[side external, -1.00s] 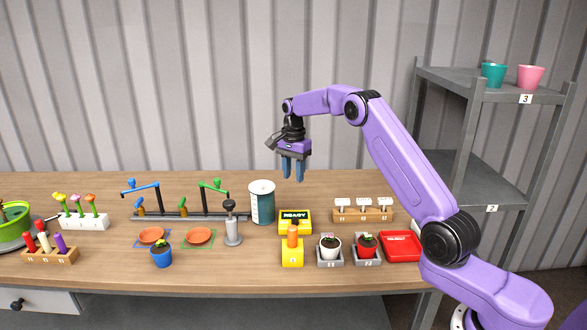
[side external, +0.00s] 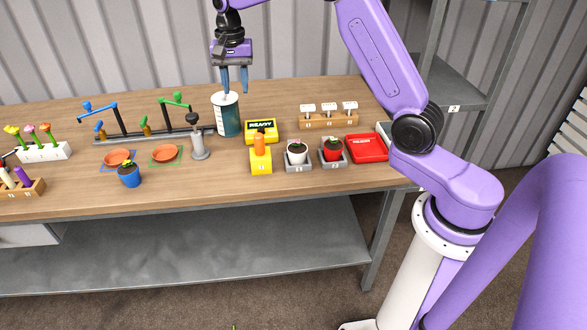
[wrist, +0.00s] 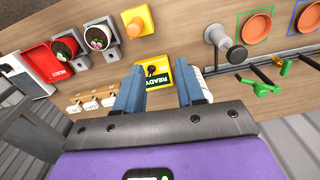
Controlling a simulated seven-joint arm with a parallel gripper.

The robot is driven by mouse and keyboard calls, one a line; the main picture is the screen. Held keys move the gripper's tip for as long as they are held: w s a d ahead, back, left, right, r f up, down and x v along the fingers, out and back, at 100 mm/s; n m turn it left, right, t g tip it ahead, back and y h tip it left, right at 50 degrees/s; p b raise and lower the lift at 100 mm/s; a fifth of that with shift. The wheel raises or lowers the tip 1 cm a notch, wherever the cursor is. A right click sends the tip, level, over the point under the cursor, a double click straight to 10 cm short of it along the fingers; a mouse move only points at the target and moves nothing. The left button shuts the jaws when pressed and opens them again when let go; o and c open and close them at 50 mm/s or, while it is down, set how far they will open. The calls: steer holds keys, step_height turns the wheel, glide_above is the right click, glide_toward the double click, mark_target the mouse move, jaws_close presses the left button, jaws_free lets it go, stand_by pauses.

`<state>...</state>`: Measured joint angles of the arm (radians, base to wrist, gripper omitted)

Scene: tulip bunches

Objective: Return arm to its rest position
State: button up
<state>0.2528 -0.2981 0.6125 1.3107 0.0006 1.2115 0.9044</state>
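My gripper (side external: 235,90) hangs above the back of the bench with its two blue fingers pointing down. In the side view it overlaps the top of the teal-and-white canister (side external: 228,118); I cannot tell the exact gap. In the wrist view my gripper (wrist: 160,92) shows its fingers apart with nothing held between them. My purple arm reaches left over the bench from its white base at the right. The arm's top runs out of the picture.
The bench (side external: 200,180) holds a yellow READY box (side external: 262,132), potted plants (side external: 297,151), a red tray (side external: 367,147), a tag rack (side external: 328,119), a grey press (side external: 199,140) and a tap rail (side external: 150,135). A grey shelf (side external: 455,85) stands right, behind the arm.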

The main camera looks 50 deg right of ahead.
steer(key=s+a+r+n, duration=0.1)
steer(key=s+a+n, duration=0.5)
steer(key=s, duration=0.4)
steer(key=s+a+r+n, duration=0.2)
steer(key=s+a+n, duration=0.4)
steer(key=s, duration=0.5)
steer(key=s+d+f+n, duration=0.1)
steer(key=s+n, duration=0.4)
steer(key=s, duration=0.5)
steer(key=s+d+f+n, duration=0.2)
steer(key=s+d+n, duration=0.2)
steer(key=s, duration=0.6)
steer(key=shift+s+d+f+n, duration=0.2)
steer(key=shift+s+f+n, duration=0.15)
steer(key=shift+n, duration=0.35)
